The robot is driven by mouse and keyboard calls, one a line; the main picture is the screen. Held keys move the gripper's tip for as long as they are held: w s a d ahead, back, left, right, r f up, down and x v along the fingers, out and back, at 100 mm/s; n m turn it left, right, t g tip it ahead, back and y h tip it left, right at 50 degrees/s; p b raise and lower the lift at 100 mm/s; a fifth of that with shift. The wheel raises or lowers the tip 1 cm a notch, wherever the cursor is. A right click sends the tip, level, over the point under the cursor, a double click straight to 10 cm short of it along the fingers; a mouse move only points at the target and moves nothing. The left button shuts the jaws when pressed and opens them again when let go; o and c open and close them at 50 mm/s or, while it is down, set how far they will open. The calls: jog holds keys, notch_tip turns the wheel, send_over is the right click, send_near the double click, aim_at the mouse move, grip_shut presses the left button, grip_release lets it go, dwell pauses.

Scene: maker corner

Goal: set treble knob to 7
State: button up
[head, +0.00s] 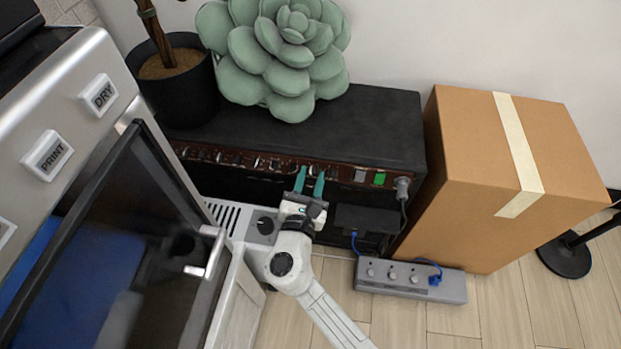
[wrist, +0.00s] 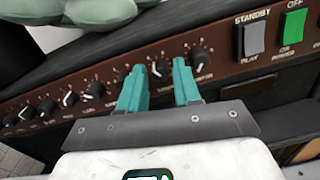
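The amplifier (head: 395,125) is a black box with a brown front panel carrying a row of black knobs with white pointers. The small knob labels are too blurred to read, so I cannot tell which is the treble knob. My gripper (head: 310,183) is at the panel with its two teal fingers apart. In the wrist view, one knob (wrist: 161,69) shows in the gap between the fingertips (wrist: 160,66); I see no clear contact. Another knob (wrist: 198,61) is just right of the right finger. More knobs (wrist: 93,91) run leftward, one partly hidden by the left finger.
A grey standby switch (wrist: 252,41) and green power switch (wrist: 293,30) sit right of the knobs. A succulent (head: 280,60) stands on the amplifier. A cardboard box (head: 470,180) is at right, a power strip (head: 410,281) below, and a machine with a glass door (head: 120,230) at left.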

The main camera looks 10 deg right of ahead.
grip_shut()
jog(key=shift+m, duration=0.3)
jog(key=m+b, duration=0.2)
jog(key=m, duration=0.1)
jog(key=shift+f+b, duration=0.15)
jog(key=shift+b, duration=0.25)
jog(key=m+b, duration=0.3)
jog(key=m, duration=0.2)
jog(key=m+b, duration=0.4)
jog(key=m, duration=0.1)
jog(key=shift+d+f, duration=0.1)
jog(key=shift+m+y+b, duration=0.4)
jog(key=shift+m+b, duration=1.05)
jog(key=shift+m, duration=0.45)
